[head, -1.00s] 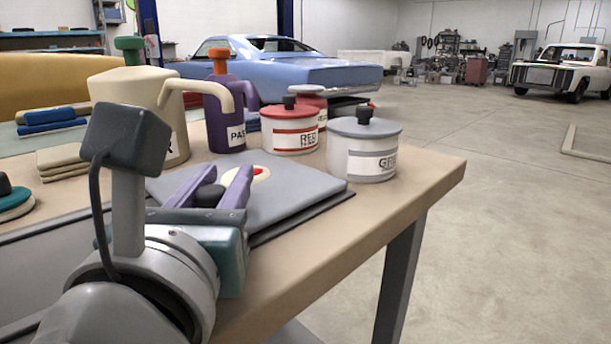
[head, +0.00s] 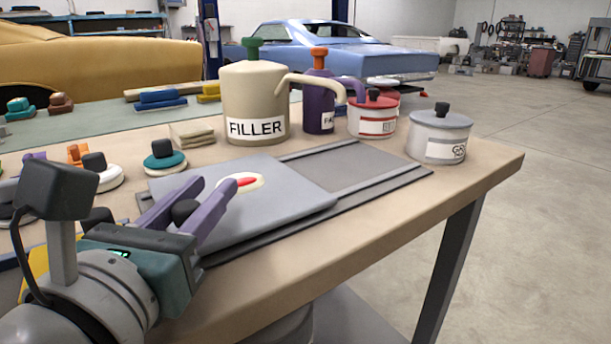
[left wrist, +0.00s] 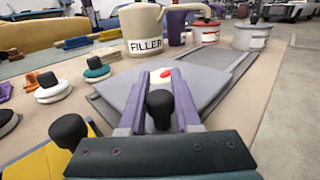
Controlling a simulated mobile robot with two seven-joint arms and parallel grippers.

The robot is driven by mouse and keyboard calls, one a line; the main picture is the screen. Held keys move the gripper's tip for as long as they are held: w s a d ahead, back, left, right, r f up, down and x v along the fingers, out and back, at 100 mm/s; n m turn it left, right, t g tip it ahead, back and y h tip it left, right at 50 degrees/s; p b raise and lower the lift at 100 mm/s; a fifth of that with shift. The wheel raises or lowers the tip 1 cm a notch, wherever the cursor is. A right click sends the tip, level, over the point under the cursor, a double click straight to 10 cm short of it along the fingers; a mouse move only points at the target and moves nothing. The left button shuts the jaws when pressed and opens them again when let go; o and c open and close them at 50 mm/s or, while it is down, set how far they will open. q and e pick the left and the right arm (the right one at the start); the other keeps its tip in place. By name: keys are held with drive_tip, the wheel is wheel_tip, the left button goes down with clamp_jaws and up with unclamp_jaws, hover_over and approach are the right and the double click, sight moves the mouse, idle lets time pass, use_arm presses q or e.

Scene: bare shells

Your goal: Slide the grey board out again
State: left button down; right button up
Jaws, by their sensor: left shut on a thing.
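The grey board (head: 270,205) lies flat on a dark grey base with rails (head: 355,165). It covers the near left part of the base, and the far right part is bare. A white patch with a red mark (head: 243,182) is on its top. My left gripper (head: 212,187) has its purple fingers closed on the board's dark knob (head: 184,211), which also shows between the fingers in the left wrist view (left wrist: 160,108). My right gripper is not in view.
A filler jug (head: 255,95), a purple jug (head: 318,105), a red-lidded pot (head: 374,115) and a grey-lidded pot (head: 438,138) stand behind the base. Several knobbed discs, including a teal one (head: 165,160), are at the left. The workbench's right edge (head: 490,170) drops to open floor.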

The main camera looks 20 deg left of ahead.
use_arm(q)
drive_tip(key=shift+s+a, duration=0.35)
drive_tip(key=c, duration=1)
unclamp_jaws()
drive_tip(key=shift+o, duration=0.9)
drive_tip(key=shift+s+a, duration=0.1)
drive_tip(key=shift+o, duration=1.1)
